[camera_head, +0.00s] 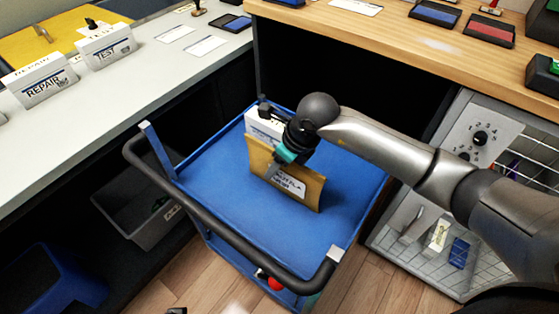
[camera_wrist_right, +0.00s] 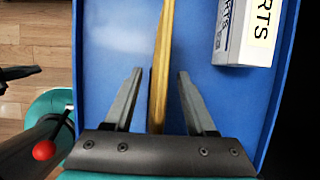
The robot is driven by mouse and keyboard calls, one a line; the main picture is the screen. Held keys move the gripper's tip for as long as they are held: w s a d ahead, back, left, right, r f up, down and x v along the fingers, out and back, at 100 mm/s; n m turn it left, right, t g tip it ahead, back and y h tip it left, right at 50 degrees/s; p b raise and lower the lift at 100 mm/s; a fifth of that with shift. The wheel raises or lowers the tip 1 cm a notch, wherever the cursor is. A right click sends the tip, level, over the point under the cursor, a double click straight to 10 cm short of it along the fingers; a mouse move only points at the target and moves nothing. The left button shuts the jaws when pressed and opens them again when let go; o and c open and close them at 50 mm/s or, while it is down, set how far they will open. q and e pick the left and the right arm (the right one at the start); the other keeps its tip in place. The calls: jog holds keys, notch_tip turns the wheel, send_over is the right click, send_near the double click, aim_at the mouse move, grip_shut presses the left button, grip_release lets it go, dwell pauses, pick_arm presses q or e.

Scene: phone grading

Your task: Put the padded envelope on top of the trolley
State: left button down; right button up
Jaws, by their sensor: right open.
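The padded envelope (camera_head: 294,183) is yellow-brown with a white label and stands on edge, tilted, on the blue top of the trolley (camera_head: 232,207). My right gripper (camera_head: 277,170) is at the envelope's upper edge. In the right wrist view my right gripper (camera_wrist_right: 157,88) is open, with one finger on each side of the envelope (camera_wrist_right: 161,65) and a gap on both sides. The wrist view looks down on the blue trolley top (camera_wrist_right: 112,50). My left gripper is not in view.
A white PARTS box (camera_head: 262,122) stands on the trolley behind the envelope, close by; it also shows in the right wrist view (camera_wrist_right: 232,35). The trolley's dark handle (camera_head: 190,207) runs along its near left side. A white counter (camera_head: 120,110) and a wooden bench (camera_head: 400,40) border it.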

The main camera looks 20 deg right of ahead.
jog(key=shift+r, duration=0.15)
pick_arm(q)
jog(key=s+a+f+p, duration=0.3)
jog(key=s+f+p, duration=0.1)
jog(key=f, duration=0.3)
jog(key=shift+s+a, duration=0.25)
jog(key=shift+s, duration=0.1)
pick_arm(e)
jog(key=v, duration=1.2)
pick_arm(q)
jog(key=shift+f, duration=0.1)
